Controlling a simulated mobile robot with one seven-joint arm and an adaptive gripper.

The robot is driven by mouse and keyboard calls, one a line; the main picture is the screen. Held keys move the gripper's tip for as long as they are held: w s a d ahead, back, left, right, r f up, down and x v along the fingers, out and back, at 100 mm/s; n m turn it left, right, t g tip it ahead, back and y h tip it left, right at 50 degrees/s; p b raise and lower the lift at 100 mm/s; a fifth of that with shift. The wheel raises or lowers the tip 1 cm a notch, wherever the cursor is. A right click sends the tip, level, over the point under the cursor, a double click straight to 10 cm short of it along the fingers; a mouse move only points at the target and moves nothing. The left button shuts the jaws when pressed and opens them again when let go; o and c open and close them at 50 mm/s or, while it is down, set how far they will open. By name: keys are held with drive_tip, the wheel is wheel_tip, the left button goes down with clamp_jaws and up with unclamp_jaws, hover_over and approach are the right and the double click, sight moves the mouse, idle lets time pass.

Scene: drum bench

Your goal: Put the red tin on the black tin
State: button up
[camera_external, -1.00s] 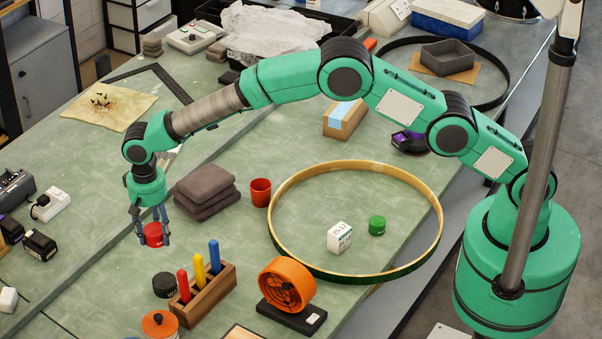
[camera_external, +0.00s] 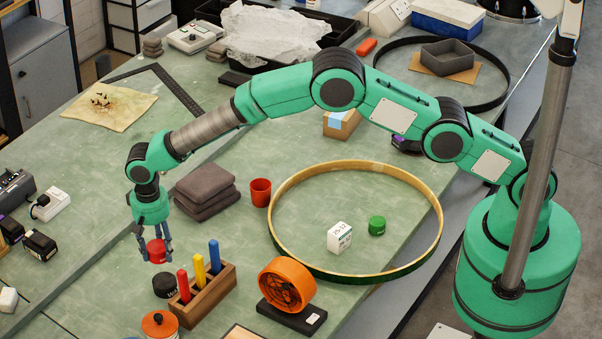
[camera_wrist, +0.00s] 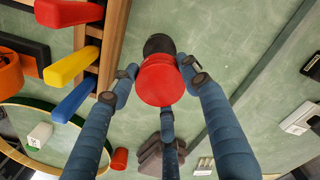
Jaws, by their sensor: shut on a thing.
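The red tin (camera_external: 156,251) is held between the fingers of my gripper (camera_external: 154,256), which is shut on it. In the wrist view the red tin (camera_wrist: 161,80) sits between my blue fingers. The black tin (camera_external: 165,285) stands on the bench just below and slightly right of the red tin in the external view. In the wrist view the black tin (camera_wrist: 159,44) shows partly behind the red tin, which covers some of it. The red tin appears above the bench, apart from the black tin; the exact gap is hard to tell.
A wooden rack (camera_external: 208,291) with red, yellow and blue handles stands close right of the black tin. An orange-topped pot (camera_external: 159,324) is in front. Folded grey cloths (camera_external: 205,188), a red cup (camera_external: 261,191) and a large hoop (camera_external: 436,221) lie further right.

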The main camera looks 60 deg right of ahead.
hover_over(164, 280)
drive_tip(key=shift+f, duration=2.65)
drive_tip(key=shift+f, duration=1.85)
drive_tip(key=shift+f, duration=0.2)
drive_tip(key=o, duration=1.2)
drive_tip(key=shift+r, duration=0.1)
wheel_tip(164, 280, up, 12)
drive_tip(key=shift+r, duration=0.1)
